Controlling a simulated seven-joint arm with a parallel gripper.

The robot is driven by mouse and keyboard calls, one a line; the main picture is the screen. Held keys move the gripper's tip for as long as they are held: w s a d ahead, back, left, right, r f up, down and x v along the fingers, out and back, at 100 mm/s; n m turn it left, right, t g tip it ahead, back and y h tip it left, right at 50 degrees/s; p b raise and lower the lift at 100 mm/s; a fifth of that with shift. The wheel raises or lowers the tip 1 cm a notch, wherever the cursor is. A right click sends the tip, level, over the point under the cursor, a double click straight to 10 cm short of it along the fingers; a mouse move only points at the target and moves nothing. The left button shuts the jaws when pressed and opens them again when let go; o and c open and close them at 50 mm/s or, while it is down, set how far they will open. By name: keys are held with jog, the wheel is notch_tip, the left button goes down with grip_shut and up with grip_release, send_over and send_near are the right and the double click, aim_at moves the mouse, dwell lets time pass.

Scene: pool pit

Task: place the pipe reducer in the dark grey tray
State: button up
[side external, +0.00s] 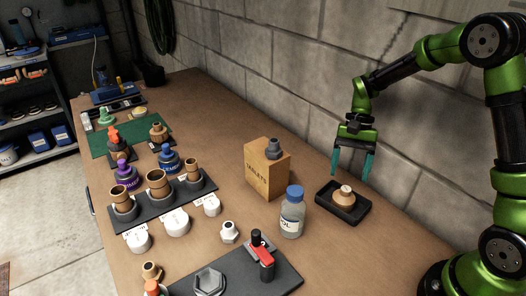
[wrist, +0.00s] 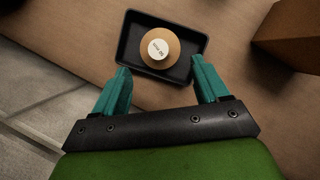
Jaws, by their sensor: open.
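The tan, round, stepped pipe reducer (side external: 344,199) sits upright in the dark grey tray (side external: 325,197), with its narrow, pale, marked end facing up. In the wrist view the reducer (wrist: 174,54) stands near the middle of the tray (wrist: 134,36), with bare tray floor around it. My gripper (side external: 352,174) is above the tray, pointing down, with its teal fingers spread and nothing between them. In the wrist view my gripper (wrist: 161,65) shows both fingers apart, clear of the reducer. The reducer's underside is hidden.
A cardboard tablets box (side external: 266,172) with a grey fitting (side external: 273,148) on top stands left of the tray. A blue-capped bottle (side external: 292,215) is nearer the camera. A dark rack (side external: 142,217) of brown fittings lies farther left. The block wall (side external: 290,80) runs behind the bench.

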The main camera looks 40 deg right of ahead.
jog(key=s+a+r+n+t, duration=0.3)
jog(key=s+r+t, duration=0.2)
jog(key=r, duration=0.3)
jog(key=s+a+r+n+t+h, duration=0.1)
jog(key=s+a+r+n+t, duration=0.2)
jog(key=s+r, duration=0.4)
jog(key=shift+s+a+r+t+h, duration=0.3)
jog(key=shift+a+r+t, duration=0.4)
jog(key=shift+t, duration=0.3)
